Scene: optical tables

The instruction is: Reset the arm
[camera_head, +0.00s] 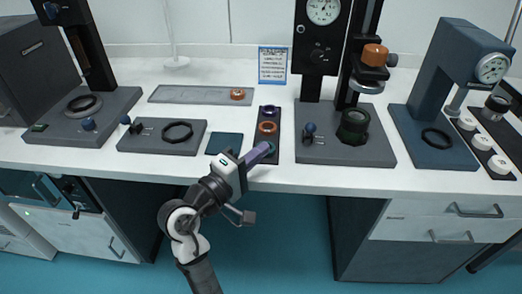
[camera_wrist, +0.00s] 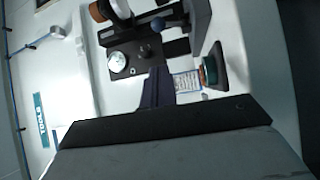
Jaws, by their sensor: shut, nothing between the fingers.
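My arm reaches up from the bottom of the head view to the front edge of the white table (camera_head: 300,178). My gripper (camera_head: 268,147), with purple fingers, is at the near end of a narrow dark tray (camera_head: 273,115). It is shut with nothing in it. Whether it touches the tray I cannot tell. In the wrist view the fingers (camera_wrist: 158,88) show as a dark purple shape above the dark body of my wrist.
A teal mat (camera_head: 224,144) lies just left of the gripper. A grey base with a black gauge stand (camera_head: 320,60) stands to the right, a blue gauge stand (camera_head: 430,90) beyond it. A dark plate with a black ring (camera_head: 177,132) lies left. The tray holds rings (camera_head: 267,127).

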